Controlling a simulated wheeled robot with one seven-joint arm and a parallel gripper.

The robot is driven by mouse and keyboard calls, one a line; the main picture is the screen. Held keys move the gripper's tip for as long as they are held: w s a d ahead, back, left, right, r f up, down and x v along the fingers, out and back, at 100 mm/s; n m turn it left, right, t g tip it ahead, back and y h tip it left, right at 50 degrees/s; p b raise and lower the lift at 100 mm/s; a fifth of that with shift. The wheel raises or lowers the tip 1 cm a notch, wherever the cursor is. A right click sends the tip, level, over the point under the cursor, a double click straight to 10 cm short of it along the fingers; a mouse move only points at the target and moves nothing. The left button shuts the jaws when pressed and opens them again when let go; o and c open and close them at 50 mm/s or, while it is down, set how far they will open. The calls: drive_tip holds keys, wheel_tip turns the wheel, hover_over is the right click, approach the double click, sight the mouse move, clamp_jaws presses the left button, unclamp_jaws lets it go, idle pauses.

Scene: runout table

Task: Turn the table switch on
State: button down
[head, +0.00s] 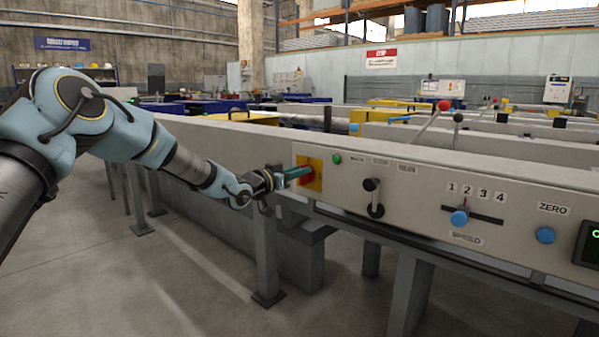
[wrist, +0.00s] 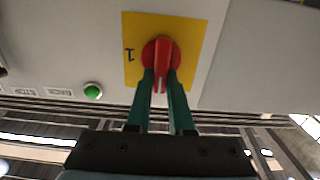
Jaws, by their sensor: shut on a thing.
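The table switch is a red rotary knob (wrist: 161,46) on a square yellow plate (wrist: 194,38) on the pale control panel. A "1" is printed on the plate, left of the knob in the wrist view. The knob's grip bar runs up and down in that view. My gripper (wrist: 161,80) is shut on this bar, one green finger on each side. In the head view, my gripper (head: 297,172) reaches the yellow plate (head: 316,163) from the left, and its fingers hide much of the knob.
A green button or lamp (head: 337,159) sits right of the plate. Farther right are a black-knobbed lever (head: 372,197), a blue speed slider (head: 459,217), a blue ZERO button (head: 545,235) and a dark display (head: 588,243). Table legs stand below; the floor in front is clear.

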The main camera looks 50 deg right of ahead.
drive_tip(key=m+b, duration=0.4)
drive_tip(key=s+f+m+b, duration=0.1)
drive_tip(key=m+b, duration=0.3)
drive_tip(key=m, duration=0.1)
drive_tip(key=m+b, duration=0.4)
drive_tip(key=m, duration=0.1)
drive_tip(key=shift+s+f+b, duration=0.3)
drive_tip(key=shift+s+f, duration=0.1)
drive_tip(key=shift+f+m+b, duration=0.1)
drive_tip(key=shift+m+b, duration=1.5)
drive_tip(key=shift+m, duration=0.4)
drive_tip(key=c, duration=0.8)
unclamp_jaws()
drive_tip(key=shift+a, duration=0.1)
